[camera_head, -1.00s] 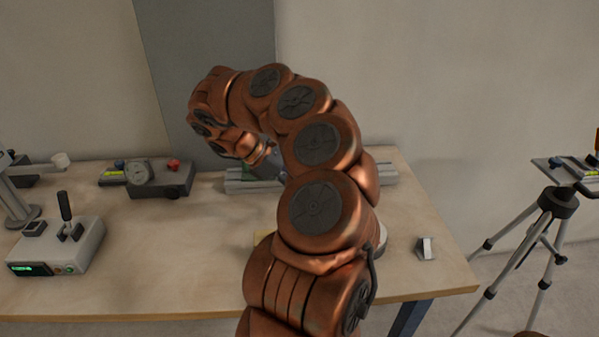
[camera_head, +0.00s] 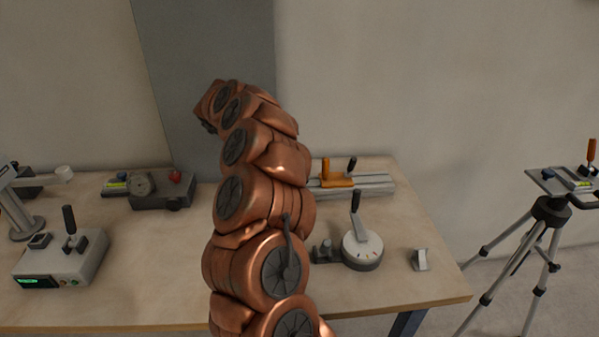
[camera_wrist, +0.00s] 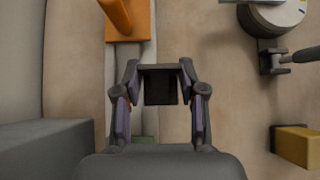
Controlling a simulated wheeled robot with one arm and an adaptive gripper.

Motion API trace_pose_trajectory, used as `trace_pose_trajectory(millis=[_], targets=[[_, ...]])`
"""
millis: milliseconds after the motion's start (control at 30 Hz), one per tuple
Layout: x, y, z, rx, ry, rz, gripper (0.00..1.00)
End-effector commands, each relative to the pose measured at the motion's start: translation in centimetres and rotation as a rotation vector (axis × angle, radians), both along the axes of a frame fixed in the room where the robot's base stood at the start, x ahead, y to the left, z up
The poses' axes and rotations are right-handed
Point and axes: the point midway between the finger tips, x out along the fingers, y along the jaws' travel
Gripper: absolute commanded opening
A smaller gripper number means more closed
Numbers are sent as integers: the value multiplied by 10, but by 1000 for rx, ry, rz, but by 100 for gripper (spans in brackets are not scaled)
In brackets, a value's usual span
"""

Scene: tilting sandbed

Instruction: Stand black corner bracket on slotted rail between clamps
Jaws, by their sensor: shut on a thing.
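In the wrist view my gripper (camera_wrist: 161,80) is shut on the black corner bracket (camera_wrist: 160,90), with one finger on each side of it. The grey slotted rail (camera_wrist: 123,75) lies below and to the left of the bracket; the bracket looks raised above it and apart from it. One orange clamp (camera_wrist: 128,18) sits on the rail at the top of the wrist view. In the head view the rail (camera_head: 376,186) and orange clamp (camera_head: 338,180) show right of my arm. My arm hides the gripper, the bracket and the rail's left part there. I cannot make out a second clamp.
A dial with a lever (camera_head: 362,250) and a light angled piece (camera_head: 420,260) stand on the table's right. A yellow block (camera_wrist: 297,146) lies right in the wrist view. A joystick box (camera_head: 60,262) and gauge block (camera_head: 165,188) stand left. A tripod (camera_head: 550,210) stands beyond the table.

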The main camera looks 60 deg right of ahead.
Motion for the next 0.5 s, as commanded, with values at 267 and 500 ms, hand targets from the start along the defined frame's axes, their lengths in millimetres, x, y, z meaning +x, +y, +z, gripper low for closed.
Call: trace_pose_trajectory(millis=[267,500], targets=[[13,-23,-1,-2,2,-2,4],[21,-35,-3,1,0,-1,4]])
